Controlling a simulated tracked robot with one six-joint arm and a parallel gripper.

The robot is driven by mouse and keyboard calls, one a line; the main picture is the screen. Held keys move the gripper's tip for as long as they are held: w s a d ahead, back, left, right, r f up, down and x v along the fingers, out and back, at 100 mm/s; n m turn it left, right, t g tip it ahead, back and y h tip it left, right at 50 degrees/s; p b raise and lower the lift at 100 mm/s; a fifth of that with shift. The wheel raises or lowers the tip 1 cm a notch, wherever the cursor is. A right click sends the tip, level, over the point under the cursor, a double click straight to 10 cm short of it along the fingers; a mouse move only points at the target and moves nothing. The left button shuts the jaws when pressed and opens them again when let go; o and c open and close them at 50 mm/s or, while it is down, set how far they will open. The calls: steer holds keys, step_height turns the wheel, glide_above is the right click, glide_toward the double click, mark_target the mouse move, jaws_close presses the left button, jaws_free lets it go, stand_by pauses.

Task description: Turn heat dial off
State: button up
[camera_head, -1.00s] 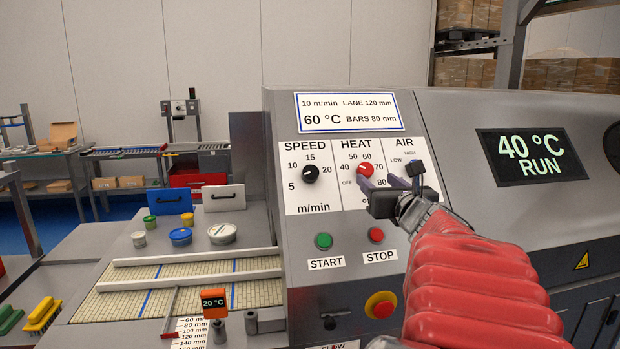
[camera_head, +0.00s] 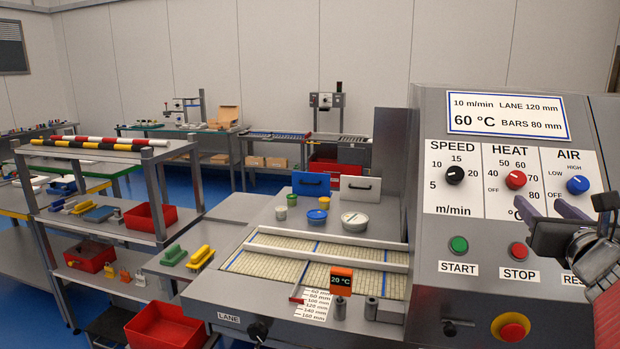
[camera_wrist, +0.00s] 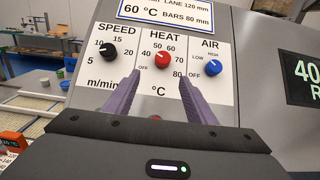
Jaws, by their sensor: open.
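The red heat dial (camera_head: 516,180) sits under the word HEAT on the sloped control panel, with OFF printed at lower left of its scale. Its small pale mark seems to point up and left, near 40 to 50. My gripper (camera_head: 546,208) is open and empty, in front of the panel, its fingertips right of and below the dial in the head view. In the wrist view the dial (camera_wrist: 162,59) shows whole, just beyond and between the two purple-grey fingers (camera_wrist: 159,78). Nothing touches it there that I can see.
The black speed dial (camera_head: 455,175) is left of the heat dial and the blue air dial (camera_head: 577,185) right of it. START (camera_head: 458,245), STOP (camera_head: 519,251) and a red-yellow emergency button (camera_head: 511,328) lie below.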

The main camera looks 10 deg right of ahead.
steer(key=w+a+r+n+y, duration=0.1)
steer(key=w+a+n+y, duration=0.5)
steer(key=w+a+n, duration=0.6)
steer(key=a+f+n+g+y, duration=0.1)
steer(key=a+f+n+y, duration=0.15)
steer(key=a+n, duration=0.45)
steer(key=a+f+n+g+y, duration=0.1)
steer(key=a+n+y, duration=0.2)
steer(key=a, duration=0.7)
steer(key=s+a+f+n+g, duration=0.5)
steer(key=s+a+f+n, duration=0.4)
steer(key=a+f+n, duration=0.15)
steer(key=s+f+n+g+h, duration=0.2)
steer(key=s+f+n+g, duration=0.1)
steer(key=s+f+n, duration=0.6)
steer(key=s+f, duration=0.2)
steer(key=s, duration=0.1)
steer(key=shift+a+h, duration=0.35)
steer(key=shift+f+n, duration=0.1)
steer(key=shift+n, duration=0.15)
steer(key=shift+c, duration=0.3)
